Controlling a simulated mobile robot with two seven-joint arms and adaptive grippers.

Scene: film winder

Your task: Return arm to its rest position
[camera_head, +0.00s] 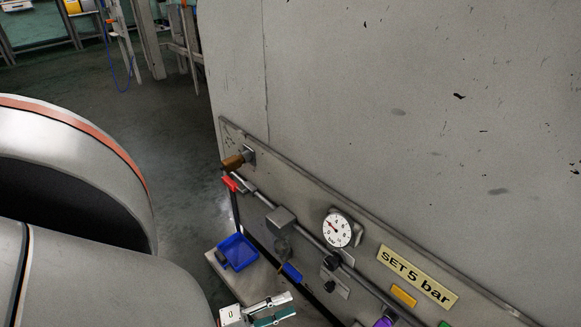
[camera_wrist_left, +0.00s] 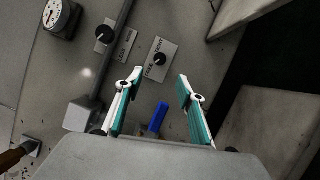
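My left gripper (camera_head: 291,305) is at the bottom of the head view, in front of the grey machine panel. In the left wrist view its two teal-padded fingers (camera_wrist_left: 159,78) are spread apart with nothing between the tips. A blue handle (camera_wrist_left: 159,117) shows between the fingers, farther back; whether they touch it I cannot tell. The blue handle also shows in the head view (camera_head: 292,272), just above the gripper. A black knob (camera_wrist_left: 160,59) on a labelled plate lies beyond the fingertips. My right gripper is not in view.
The panel carries a pressure gauge (camera_head: 338,230), a "SET 5 bar" label (camera_head: 417,278), a brown handle (camera_head: 233,161) and a red handle (camera_head: 229,183). A blue tray (camera_head: 238,252) rests on a light shelf beside the panel. Open floor (camera_head: 165,125) lies to the left.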

